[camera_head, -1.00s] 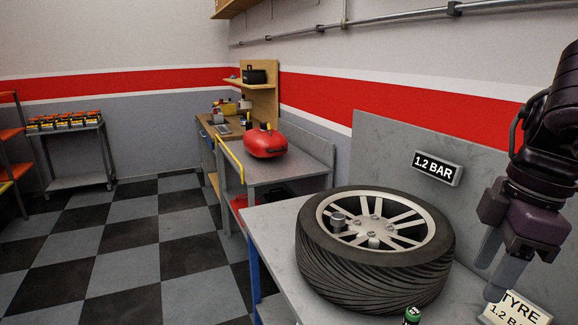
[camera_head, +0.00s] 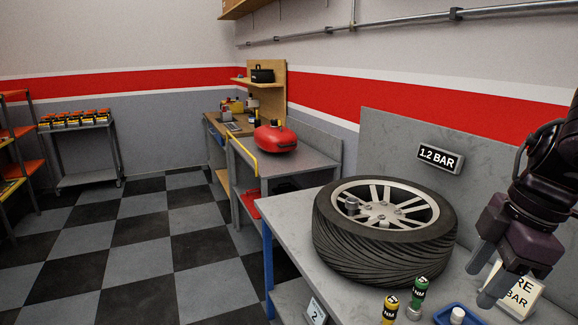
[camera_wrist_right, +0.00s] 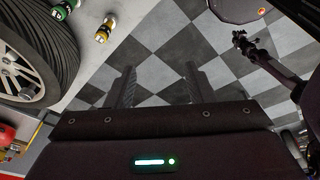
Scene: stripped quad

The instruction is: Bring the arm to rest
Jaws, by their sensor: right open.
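My right gripper (camera_head: 487,278) hangs at the right of the head view, fingers pointing down over the bench. It is open; in the right wrist view its two fingers (camera_wrist_right: 160,88) stand apart with only checkered floor between them, so it looks empty. In the head view it covers part of a white tyre sign (camera_head: 519,287); I cannot tell whether they touch. My left gripper is outside the head view. In the right wrist view a dark arm, seemingly my left one, ends in a small dark gripper (camera_wrist_right: 240,41), too small to read.
A tyre on a rim (camera_head: 350,245) lies flat on the grey bench (camera_head: 290,215). A green-topped valve tool (camera_head: 418,295), a yellow one (camera_head: 389,309) and a blue tray (camera_head: 446,315) are near the front. A 1.2 BAR display (camera_head: 440,159) is behind. The floor left is clear.

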